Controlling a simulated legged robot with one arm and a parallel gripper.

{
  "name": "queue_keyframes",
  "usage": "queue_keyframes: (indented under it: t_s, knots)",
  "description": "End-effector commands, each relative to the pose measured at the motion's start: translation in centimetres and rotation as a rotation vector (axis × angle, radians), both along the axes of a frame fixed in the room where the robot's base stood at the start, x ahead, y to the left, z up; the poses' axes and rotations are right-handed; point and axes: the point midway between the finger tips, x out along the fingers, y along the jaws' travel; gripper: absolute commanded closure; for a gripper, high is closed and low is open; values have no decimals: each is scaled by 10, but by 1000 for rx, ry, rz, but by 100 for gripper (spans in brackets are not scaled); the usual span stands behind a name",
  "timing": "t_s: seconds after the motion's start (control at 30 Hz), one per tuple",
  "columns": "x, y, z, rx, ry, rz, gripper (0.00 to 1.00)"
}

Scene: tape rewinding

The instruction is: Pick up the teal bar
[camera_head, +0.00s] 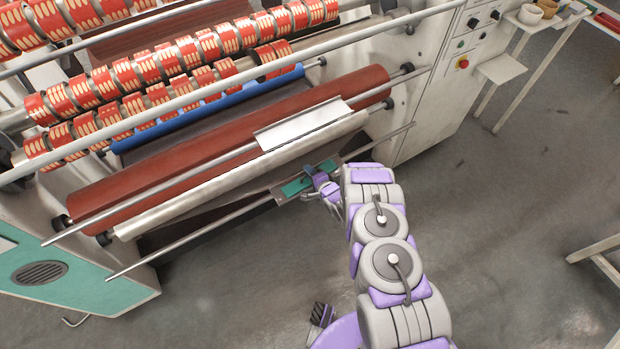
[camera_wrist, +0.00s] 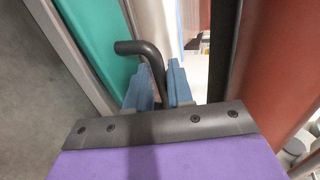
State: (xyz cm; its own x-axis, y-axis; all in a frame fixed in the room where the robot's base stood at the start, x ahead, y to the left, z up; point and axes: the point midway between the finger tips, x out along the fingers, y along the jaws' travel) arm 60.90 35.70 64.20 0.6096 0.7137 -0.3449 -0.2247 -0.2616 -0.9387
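The teal bar (camera_head: 294,187) lies low at the front of the machine, below the silver roller, in the head view. In the wrist view a teal surface (camera_wrist: 104,45) runs along the upper left. A dark bent handle (camera_wrist: 147,55) curves in front of it and passes down between my blue-grey fingers. My gripper (camera_wrist: 160,80) is around this handle, its fingers a small gap apart; whether they press on it I cannot tell. The fingers' contact is too small to see there.
A red-brown roll (camera_head: 220,148) and a silver roller (camera_head: 200,190) lie just above the bar. A thin metal rod (camera_head: 190,237) runs along the front. The machine's control cabinet (camera_head: 432,95) stands behind, to the right. The grey floor on the right is mostly clear.

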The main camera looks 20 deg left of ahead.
Motion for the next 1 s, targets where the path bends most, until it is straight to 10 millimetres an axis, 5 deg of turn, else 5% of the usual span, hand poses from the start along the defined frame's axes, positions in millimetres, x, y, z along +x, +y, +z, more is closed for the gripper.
queue_keyframes:
  t_s: [0.1,0.33,1.0]
  knots:
    - [0,0,0,0,0,0,79]
    - [0,-1,0,1,1,0,100]
    - [1,-3,14,2,1,-3,100]
